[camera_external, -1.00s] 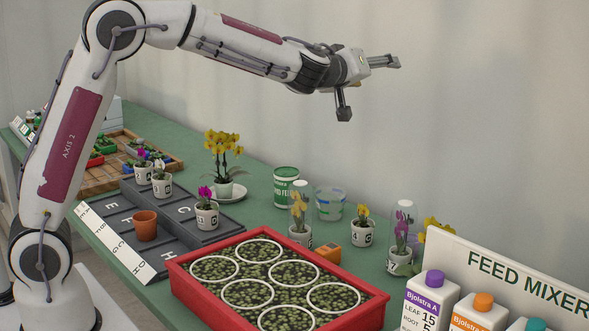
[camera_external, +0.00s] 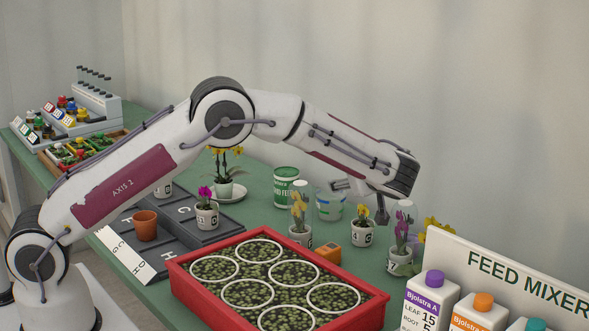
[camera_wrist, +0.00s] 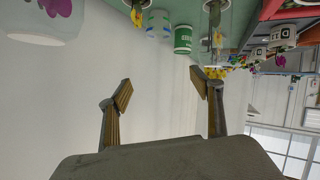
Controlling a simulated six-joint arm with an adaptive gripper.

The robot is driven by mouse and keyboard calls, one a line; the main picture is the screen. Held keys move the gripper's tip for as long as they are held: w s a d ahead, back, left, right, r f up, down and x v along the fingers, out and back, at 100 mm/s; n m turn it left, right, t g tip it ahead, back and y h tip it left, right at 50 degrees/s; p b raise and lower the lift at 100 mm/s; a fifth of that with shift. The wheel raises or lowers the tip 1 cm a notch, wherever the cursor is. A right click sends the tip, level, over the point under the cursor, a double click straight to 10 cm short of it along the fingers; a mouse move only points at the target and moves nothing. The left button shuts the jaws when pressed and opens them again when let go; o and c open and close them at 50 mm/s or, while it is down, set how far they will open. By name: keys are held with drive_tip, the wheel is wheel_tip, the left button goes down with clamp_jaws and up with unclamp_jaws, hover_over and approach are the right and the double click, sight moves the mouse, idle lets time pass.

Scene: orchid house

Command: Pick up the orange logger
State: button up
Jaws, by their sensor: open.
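The orange logger (camera_external: 327,257) is a small orange box on the green bench, close behind the far edge of a red tray. A glass-covered potted orchid (camera_external: 300,213) stands just left of it. My gripper (camera_external: 362,199) is above the bench, up and to the right of the logger and apart from it, close to the small yellow orchid pot marked 4 (camera_external: 362,228). Its fingers are spread and empty; the wrist view shows both fingertips (camera_wrist: 162,90) with only pale wall between them. I cannot make out the logger in the wrist view.
The red tray (camera_external: 180,275) holds ringed green plants. A glass-covered purple orchid (camera_external: 402,240) stands to the right, before the Feed Mixer board (camera_external: 510,265). A green tin (camera_external: 285,185) and a clear tub (camera_external: 330,204) stand behind the logger.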

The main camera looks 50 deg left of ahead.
sight(330, 249)
drive_tip(key=s+d+f+g+y, duration=0.1)
drive_tip(key=s+d+f+g, duration=0.1)
drive_tip(key=s+f+g, duration=0.2)
wheel_tip(330, 249, down, 5)
drive_tip(key=shift+s+r+n, duration=0.2)
drive_tip(key=shift+s+n, duration=0.2)
drive_tip(key=shift+s, duration=0.85)
drive_tip(key=shift+f, duration=0.1)
drive_tip(key=shift+f, duration=2.85)
drive_tip(key=shift+f, duration=0.1)
drive_tip(key=shift+f, duration=0.55)
drive_tip(key=shift+x, duration=2.5)
drive_tip(key=shift+r, duration=0.1)
